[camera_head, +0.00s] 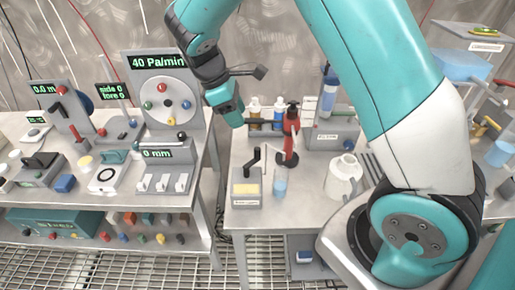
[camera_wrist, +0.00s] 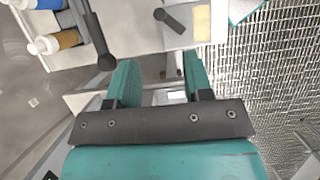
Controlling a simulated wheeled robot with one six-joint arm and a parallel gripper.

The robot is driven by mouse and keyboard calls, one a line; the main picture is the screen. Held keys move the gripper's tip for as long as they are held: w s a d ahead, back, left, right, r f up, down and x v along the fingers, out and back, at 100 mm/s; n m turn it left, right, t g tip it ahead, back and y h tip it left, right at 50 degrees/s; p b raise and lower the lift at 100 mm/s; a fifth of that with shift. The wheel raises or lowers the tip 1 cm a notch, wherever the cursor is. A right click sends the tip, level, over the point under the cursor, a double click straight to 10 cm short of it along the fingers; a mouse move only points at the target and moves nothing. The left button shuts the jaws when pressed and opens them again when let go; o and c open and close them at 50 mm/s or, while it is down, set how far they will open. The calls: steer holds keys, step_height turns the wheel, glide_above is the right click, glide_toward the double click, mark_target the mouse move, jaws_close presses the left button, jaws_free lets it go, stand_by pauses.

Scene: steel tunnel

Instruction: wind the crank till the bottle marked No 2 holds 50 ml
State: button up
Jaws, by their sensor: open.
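A small grey box (camera_head: 247,190) with a yellowish panel and a black crank (camera_head: 254,158) stands at the front left of the middle table. In the wrist view the box (camera_wrist: 201,22) and its crank (camera_wrist: 171,19) show at the top. A small clear vessel with pale blue content (camera_head: 280,187) stands right of the box. Two white-capped bottles, one amber (camera_head: 255,113) and one blue (camera_head: 279,115), stand at the back; the amber one also shows in the wrist view (camera_wrist: 58,41). No number or fill mark is readable. My gripper (camera_head: 236,121) is open and empty, above the table's back left, apart from the crank.
A red stand (camera_head: 291,138) with a black arm rises behind the vessel. A white jug (camera_head: 342,177) stands to its right. An instrument bench (camera_head: 185,208) with dial and switches is left, across a gap. The table's front middle is clear.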

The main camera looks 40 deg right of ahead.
mark_target(258, 149)
steer(key=p+x, duration=0.1)
steer(key=x, duration=1.2)
steer(key=shift+f+p, duration=0.25)
steer(key=shift+p, duration=0.05)
jaws_close()
steer(key=shift+s+d+m+y, duration=0.1)
steer(key=shift+s+m+y, duration=0.2)
steer(key=shift+m, duration=0.5)
